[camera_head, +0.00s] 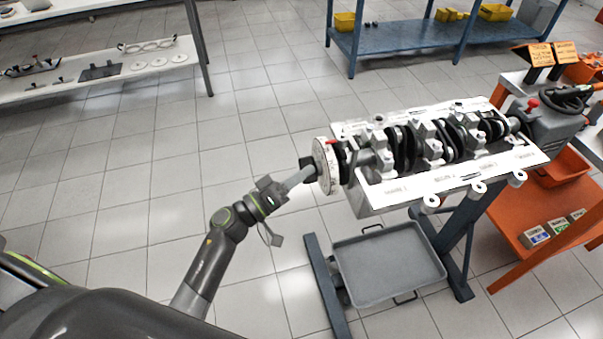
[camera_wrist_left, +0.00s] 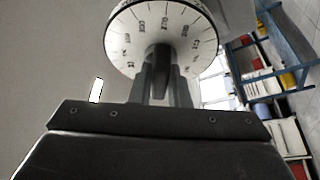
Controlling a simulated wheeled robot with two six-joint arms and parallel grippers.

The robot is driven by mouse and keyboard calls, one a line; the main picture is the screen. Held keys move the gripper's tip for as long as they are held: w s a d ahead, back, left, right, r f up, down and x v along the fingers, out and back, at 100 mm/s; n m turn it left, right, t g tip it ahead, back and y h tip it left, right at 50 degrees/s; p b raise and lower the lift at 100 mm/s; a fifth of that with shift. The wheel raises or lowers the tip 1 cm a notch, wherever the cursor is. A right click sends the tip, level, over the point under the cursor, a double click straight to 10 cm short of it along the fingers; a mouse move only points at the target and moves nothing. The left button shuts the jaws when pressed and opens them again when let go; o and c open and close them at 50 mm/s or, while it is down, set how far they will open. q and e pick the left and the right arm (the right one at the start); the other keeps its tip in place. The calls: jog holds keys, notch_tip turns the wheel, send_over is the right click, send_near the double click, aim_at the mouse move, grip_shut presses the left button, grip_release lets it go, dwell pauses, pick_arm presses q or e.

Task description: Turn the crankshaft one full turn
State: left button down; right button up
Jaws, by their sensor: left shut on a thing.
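The crankshaft (camera_head: 407,146) lies along the top of a white engine block (camera_head: 385,196), under several grey bearing caps. A white marked disc (camera_head: 323,166) sits upright on its left end and faces my left gripper. In the left wrist view the disc (camera_wrist_left: 128,31) shows numbers around its rim, with a dark hub at its centre. My left gripper (camera_head: 306,169) is shut on the dark hub (camera_wrist_left: 160,58) in front of the disc. The fingers hide part of the hub. My right gripper is not in view.
The block is held on a dark blue stand with a grey drip tray (camera_head: 388,264) below. An orange cart (camera_head: 535,213) with boxes stands at the right. A blue shelf (camera_head: 420,38) and a white shelf (camera_head: 100,75) stand behind. The floor left of the block is clear.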

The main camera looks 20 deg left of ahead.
pick_arm(q)
jog(key=shift+m, duration=0.4)
